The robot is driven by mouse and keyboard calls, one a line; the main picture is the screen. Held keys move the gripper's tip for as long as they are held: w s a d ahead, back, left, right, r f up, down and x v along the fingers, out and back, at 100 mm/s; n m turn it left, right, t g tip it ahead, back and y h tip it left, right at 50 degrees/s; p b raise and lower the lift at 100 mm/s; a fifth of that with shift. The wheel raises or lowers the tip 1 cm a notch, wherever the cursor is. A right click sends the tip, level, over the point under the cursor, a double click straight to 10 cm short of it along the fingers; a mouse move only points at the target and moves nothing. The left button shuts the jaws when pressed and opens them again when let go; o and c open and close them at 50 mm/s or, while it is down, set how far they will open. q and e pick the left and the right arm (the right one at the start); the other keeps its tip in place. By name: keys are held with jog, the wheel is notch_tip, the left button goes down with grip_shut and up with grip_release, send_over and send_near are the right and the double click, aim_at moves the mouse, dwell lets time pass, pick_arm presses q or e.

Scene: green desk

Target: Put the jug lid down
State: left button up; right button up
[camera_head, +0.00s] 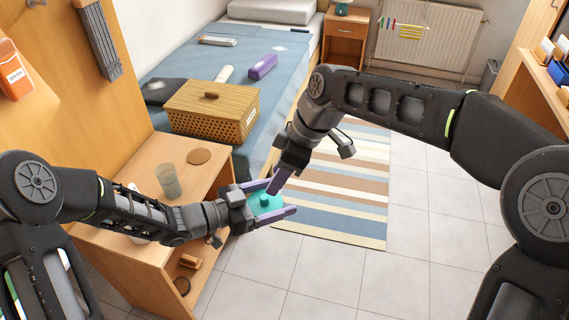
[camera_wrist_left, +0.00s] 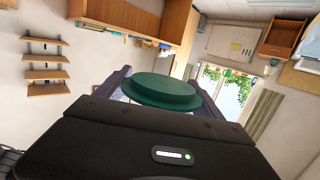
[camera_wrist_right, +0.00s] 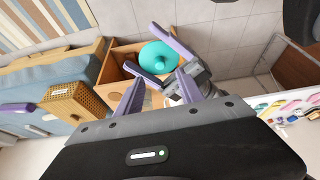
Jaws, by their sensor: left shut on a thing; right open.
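The jug lid is a round teal disc with a small knob (camera_head: 265,203). My left gripper (camera_head: 272,198) is shut on it and holds it in the air, past the right edge of the wooden cabinet. In the left wrist view the lid (camera_wrist_left: 165,92) sits between the two purple fingers. The right wrist view shows the lid (camera_wrist_right: 157,57) with its knob side. My right gripper (camera_wrist_right: 160,88) is open and empty, close to the left gripper and lid. In the head view the right gripper (camera_head: 278,181) partly overlaps the left fingers. A clear greyish jug-like vessel (camera_head: 168,182) stands on the cabinet top.
A round brown coaster (camera_head: 199,156) lies on the cabinet top (camera_head: 205,178), which has free room around it. Small items are on the lower cabinet shelf. A striped rug (camera_head: 335,210) lies on the tiled floor.

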aim_at(265, 197)
jog(key=x, duration=0.7)
jog(key=shift+a+f, duration=0.15)
jog(key=shift+f, duration=0.1)
jog(key=shift+c, duration=0.3)
grip_shut()
pick_arm(q)
jog(key=o, duration=1.3)
jog(key=v, duration=1.2)
jog(key=shift+f, duration=0.1)
